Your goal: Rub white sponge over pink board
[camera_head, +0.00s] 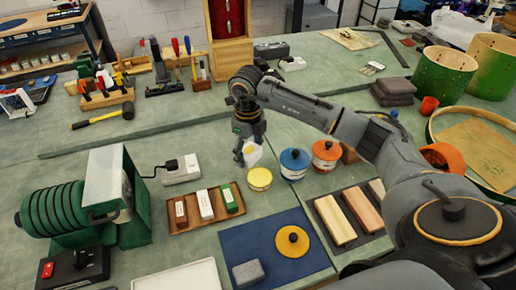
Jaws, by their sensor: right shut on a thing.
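My right gripper (243,153) reaches in from the right and points down over the middle of the bench. It is shut on a small whitish block, the white sponge (253,154), held just above and behind a yellow tin; the fingers partly hide it. The pink board (363,210) is a pinkish-tan slat, the middle one of three pale slats on a dark mat (342,240) at the right. The sponge is well to the left of the board and apart from it. My left gripper is not in view.
The yellow tin (260,179), blue-lidded tin (294,164) and orange-lidded tin (326,155) stand between gripper and slats. A blue mat (250,248) holds a grey block (248,273) and yellow disc (292,242). A wooden tray (206,208) and green machine (100,205) are left.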

